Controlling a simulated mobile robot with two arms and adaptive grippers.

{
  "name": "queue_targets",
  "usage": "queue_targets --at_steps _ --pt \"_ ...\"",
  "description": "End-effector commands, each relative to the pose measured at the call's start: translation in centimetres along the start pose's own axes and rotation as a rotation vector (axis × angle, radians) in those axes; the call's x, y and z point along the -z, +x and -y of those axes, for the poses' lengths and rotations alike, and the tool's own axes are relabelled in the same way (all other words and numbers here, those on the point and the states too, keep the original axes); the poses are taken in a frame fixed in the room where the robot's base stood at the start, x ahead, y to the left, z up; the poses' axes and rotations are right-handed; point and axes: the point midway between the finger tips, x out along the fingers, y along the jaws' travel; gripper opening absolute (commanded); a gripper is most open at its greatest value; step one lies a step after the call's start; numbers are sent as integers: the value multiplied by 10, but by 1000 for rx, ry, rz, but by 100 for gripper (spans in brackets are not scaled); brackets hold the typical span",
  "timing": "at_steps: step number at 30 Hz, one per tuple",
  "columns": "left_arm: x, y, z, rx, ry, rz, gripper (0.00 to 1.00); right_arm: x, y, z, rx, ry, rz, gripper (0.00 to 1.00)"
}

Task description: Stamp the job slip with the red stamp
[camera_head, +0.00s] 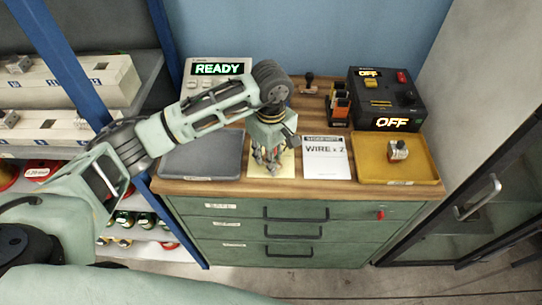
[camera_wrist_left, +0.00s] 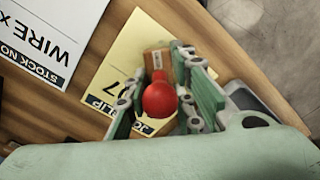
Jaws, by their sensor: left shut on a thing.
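The yellow job slip (camera_head: 286,163) lies on the wooden bench top, partly covered by my left gripper (camera_head: 270,160). It also shows in the left wrist view (camera_wrist_left: 122,62). In that view the red stamp has a round red knob (camera_wrist_left: 159,98) and a wooden block beyond it. My left gripper (camera_wrist_left: 165,95) is shut on the stamp, with the fingers on either side of it. The stamp is over the slip; I cannot tell whether its face touches the paper. The stamp is mostly hidden by the fingers in the head view. My right gripper is not in view.
A white WIRE x 2 sheet (camera_head: 325,158) lies right of the slip, then a yellow tray (camera_head: 427,172) holding a small part. A grey tray (camera_head: 200,160) is at left. A dark-handled stamp (camera_head: 308,79) and a black box reading OFF (camera_head: 387,98) stand behind.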

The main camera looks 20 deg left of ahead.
Motion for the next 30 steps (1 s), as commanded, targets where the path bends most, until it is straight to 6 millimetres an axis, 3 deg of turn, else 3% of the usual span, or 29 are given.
queue_targets --at_steps 30 --pt "-1 4 2 7 1 1 6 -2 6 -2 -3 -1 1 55"
